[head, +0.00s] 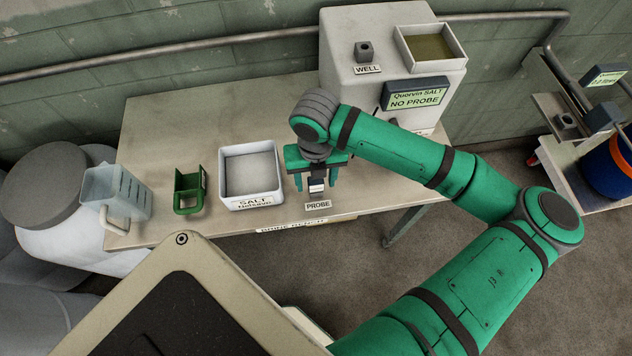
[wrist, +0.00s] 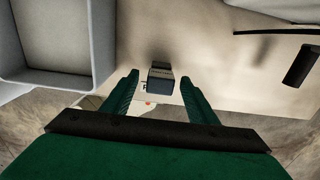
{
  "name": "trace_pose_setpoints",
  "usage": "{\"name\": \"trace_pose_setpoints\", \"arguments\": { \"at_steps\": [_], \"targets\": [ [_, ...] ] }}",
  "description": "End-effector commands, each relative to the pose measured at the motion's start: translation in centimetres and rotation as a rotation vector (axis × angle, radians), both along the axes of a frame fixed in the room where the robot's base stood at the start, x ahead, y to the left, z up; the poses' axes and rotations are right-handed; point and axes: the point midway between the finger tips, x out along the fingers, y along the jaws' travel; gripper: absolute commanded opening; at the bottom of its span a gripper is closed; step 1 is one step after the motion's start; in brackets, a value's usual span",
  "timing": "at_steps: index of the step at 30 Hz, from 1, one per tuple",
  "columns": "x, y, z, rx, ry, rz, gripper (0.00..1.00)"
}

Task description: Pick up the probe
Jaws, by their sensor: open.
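The probe is a small block with a dark top and a pale face (head: 316,186), standing by the PROBE label (head: 318,204) near the bench's front edge. It also shows in the wrist view (wrist: 160,80), ahead of and between the fingertips. My gripper (head: 317,180) is open above the bench, pointing down, with one finger on each side of the probe. In the wrist view my gripper (wrist: 160,88) shows a gap between each finger and the probe. I cannot tell exactly how far the fingertips reach down beside it.
A white SALT tray (head: 229,202) stands close left of my gripper, with a green holder (head: 190,207) and a clear jug (head: 117,192) further left. The white meter (head: 345,60) stands behind, its display (head: 415,97) reading NO PROBE.

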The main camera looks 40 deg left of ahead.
Motion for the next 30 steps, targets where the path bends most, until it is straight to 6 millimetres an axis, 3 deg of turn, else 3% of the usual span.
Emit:
{"name": "trace_pose_setpoints", "arguments": {
  "at_steps": [8,12,14,24,30],
  "targets": [
    [0.1,-0.1,-0.3,0.001,-0.001,-0.002,0.53],
    [0.1,0.0,-0.3,0.001,-0.001,-0.002,0.2],
    [0.1,0.0,-0.3,0.001,-0.001,-0.001,0.09],
    [0.1,0.0,-0.1,0.001,-0.001,-0.001,0.09],
    [0.1,0.0,1.1,0.002,-0.001,-0.001,0.09]
  ]
}}
